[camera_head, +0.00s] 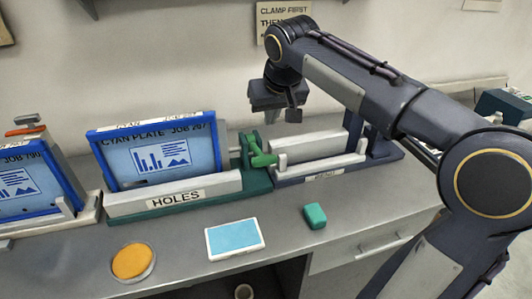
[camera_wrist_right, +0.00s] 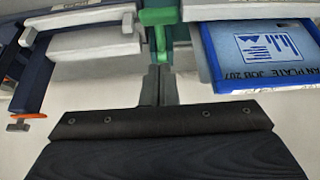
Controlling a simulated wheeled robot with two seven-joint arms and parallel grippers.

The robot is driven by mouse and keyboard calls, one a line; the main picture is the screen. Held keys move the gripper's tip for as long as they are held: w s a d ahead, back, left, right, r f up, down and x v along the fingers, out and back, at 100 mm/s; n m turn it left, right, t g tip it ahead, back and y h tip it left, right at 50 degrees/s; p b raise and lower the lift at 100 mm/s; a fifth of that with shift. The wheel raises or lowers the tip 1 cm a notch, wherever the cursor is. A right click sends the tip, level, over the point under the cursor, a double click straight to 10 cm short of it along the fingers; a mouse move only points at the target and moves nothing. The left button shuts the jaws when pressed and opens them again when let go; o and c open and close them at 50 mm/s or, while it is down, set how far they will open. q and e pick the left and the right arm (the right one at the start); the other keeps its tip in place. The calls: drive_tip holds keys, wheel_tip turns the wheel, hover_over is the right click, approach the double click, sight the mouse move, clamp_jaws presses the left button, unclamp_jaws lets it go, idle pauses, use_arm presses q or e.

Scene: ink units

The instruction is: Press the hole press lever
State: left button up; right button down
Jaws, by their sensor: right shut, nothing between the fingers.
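The hole press (camera_head: 178,199) has a green base and a grey front bar labelled HOLES. A blue-framed cyan plate (camera_head: 160,157) stands upright in it; the plate also shows in the wrist view (camera_wrist_right: 265,55). The green lever (camera_head: 262,157) is at the press's right end, and it appears at the top middle of the wrist view (camera_wrist_right: 158,18). My right gripper (camera_head: 293,116) is shut and empty, above the lever and slightly to its right in the head view. Its fingers (camera_wrist_right: 158,80) point towards the lever with a visible gap. My left gripper is out of view.
A dark-blue fixture with a grey block (camera_head: 312,149) stands right of the lever. Another framed plate (camera_head: 35,180) is at the left. An orange round pad (camera_head: 133,261), a light-blue pad (camera_head: 235,239) and a green block (camera_head: 315,216) lie in front on the bench.

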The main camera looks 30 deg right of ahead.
drive_tip(key=shift+w+d+r, duration=0.15)
drive_tip(key=shift+w, duration=0.25)
drive_tip(key=p, duration=0.1)
hover_over(264, 156)
drive_tip(key=f, duration=0.8)
drive_tip(key=shift+s+f, duration=0.25)
drive_tip(key=shift+f, duration=0.15)
drive_tip(key=shift+s+f, duration=0.25)
drive_tip(key=shift+f, duration=0.75)
drive_tip(key=shift+s+f, duration=0.25)
drive_tip(key=shift+f, duration=0.75)
